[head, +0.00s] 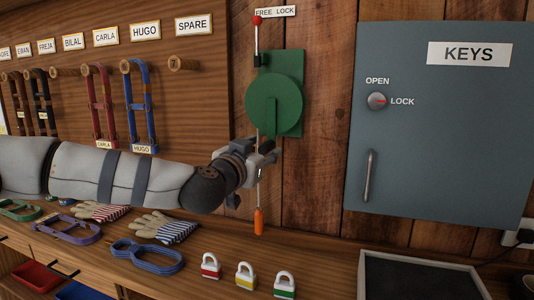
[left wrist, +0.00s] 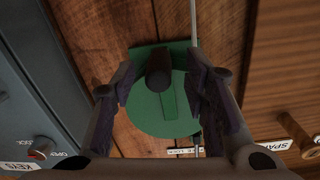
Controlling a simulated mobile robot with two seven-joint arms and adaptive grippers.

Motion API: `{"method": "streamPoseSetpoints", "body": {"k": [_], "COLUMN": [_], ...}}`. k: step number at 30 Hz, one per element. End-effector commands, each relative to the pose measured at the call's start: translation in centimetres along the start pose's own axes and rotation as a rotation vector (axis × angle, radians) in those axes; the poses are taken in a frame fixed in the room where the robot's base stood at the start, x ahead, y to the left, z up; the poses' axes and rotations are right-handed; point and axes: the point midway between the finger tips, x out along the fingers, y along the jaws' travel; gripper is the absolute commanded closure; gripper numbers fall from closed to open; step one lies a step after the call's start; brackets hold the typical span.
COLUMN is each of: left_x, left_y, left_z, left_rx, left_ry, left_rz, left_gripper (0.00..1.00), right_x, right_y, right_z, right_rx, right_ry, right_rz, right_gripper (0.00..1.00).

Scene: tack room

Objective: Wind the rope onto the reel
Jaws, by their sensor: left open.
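The reel (head: 285,92) is a green disc on a green plate on the plank wall; it also shows in the left wrist view (left wrist: 150,116). A green crank arm (head: 271,112) crosses its face, and a dark crank knob (left wrist: 159,68) sticks out towards my wrist camera. The thin pale rope (head: 259,192) hangs down below the reel, with an orange piece (head: 259,221) at its end. My left gripper (head: 267,155) is open just below the reel and hides part of the rope. In the wrist view its fingers (left wrist: 162,76) stand either side of the knob, apparently not touching it.
A red-knobbed lever (head: 257,21) stands upright above the reel, under a FREE LOCK label (head: 276,11). A grey key cabinet (head: 440,150) is to the right.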

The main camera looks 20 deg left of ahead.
Motion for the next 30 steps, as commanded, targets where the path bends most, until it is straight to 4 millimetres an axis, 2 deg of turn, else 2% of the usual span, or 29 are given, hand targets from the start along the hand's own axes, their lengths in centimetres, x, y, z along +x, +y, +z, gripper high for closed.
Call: {"method": "streamPoseSetpoints", "body": {"k": [1,5,13,14,19,26,30], "left_x": [0.9,2.3,2.5,2.5,2.5,2.6,3.3], "left_y": [0.0,0.0,0.0,0.0,0.0,0.0,-0.1], "left_z": [0.4,0.1,-0.2,-0.2,-0.2,-0.2,-0.1], "left_rx": [0.0,-0.001,0.0,0.0,0.0,0.002,0.024], "left_ry": [-0.003,-0.002,0.002,0.002,0.001,0.001,0.0], "left_rz": [0.0,0.0,0.0,0.001,0.001,0.001,0.001], "left_gripper": [0.59,0.59,0.59,0.61,0.99,1.0,1.0], "right_x": [0.4,0.6,0.6,0.6,0.6,0.6,0.6], "right_y": [0.0,0.0,0.0,0.0,0.0,0.0,0.0], "right_z": [0.2,0.3,0.3,0.3,0.2,0.3,0.3], "right_rx": [0.0,0.0,-0.001,-0.001,-0.001,-0.001,-0.001], "right_ry": [-0.009,-0.015,-0.014,-0.014,-0.014,-0.014,-0.016], "right_rz": [0.0,0.001,0.001,0.001,0.001,0.001,0.001], "right_gripper": [0.6,0.6,0.6,0.6,0.6,0.6,0.6]}}
